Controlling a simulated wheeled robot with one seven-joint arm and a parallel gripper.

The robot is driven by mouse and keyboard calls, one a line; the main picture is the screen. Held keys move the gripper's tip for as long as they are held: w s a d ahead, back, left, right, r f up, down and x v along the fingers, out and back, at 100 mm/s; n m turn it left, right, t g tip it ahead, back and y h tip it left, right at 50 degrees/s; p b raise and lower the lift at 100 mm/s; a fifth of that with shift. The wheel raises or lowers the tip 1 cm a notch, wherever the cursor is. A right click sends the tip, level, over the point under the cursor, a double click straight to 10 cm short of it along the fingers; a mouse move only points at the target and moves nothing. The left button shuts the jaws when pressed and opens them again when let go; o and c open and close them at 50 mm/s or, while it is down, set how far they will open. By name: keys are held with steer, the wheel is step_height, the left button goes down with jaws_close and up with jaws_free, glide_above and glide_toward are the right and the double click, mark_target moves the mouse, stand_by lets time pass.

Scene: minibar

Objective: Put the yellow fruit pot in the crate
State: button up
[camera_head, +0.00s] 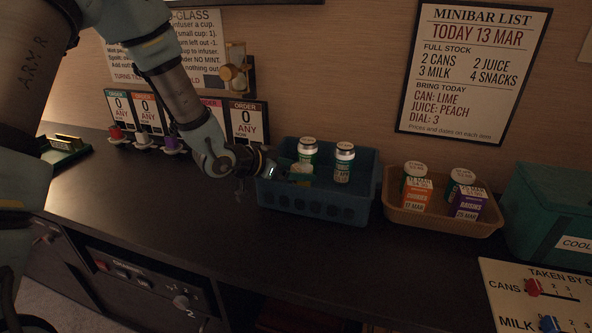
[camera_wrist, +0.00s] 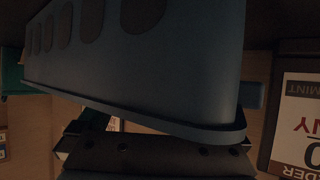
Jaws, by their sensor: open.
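The blue crate (camera_head: 318,207) stands on the dark counter, with two white-and-green cans (camera_head: 308,150) (camera_head: 344,163) upright inside it. A small pale yellow pot (camera_head: 302,168) shows inside the crate's left part, in front of the left can; it looks like the yellow fruit pot, but it is small and partly covered by my gripper. My gripper (camera_head: 287,175) reaches over the crate's left rim, its jaws open beside the pot. Whether they touch it I cannot tell. In the wrist view the crate's wall (camera_wrist: 150,60) fills the upper part and hides the fingertips.
A tan basket (camera_head: 440,218) with several cartons and pots stands right of the crate, then a teal cooler box (camera_head: 545,215). Order cards (camera_head: 245,122) and coloured dispensers (camera_head: 143,140) stand behind my arm. The counter in front of the crate is clear.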

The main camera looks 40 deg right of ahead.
steer(key=v, duration=1.2)
steer(key=w+a+f+n+t+y, duration=0.1)
steer(key=w+a+n+t+y, duration=0.25)
steer(key=w+a, duration=0.45)
steer(key=w+a+n+t+y, duration=0.3)
steer(key=w+a+n+y, duration=0.15)
steer(key=a, duration=0.85)
steer(key=s+a+n+g+y, duration=0.2)
steer(key=s+a+n, duration=0.2)
steer(key=a, duration=0.4)
steer(key=s+a+r+n+g+y, duration=0.1)
steer(key=s+a+n+g+y, duration=0.1)
steer(key=s+a+n, duration=0.3)
steer(key=s+a, duration=0.1)
steer(key=a, duration=0.3)
steer(key=shift+a, duration=0.3)
steer(key=shift+r+g, duration=0.15)
steer(key=shift+g, duration=0.1)
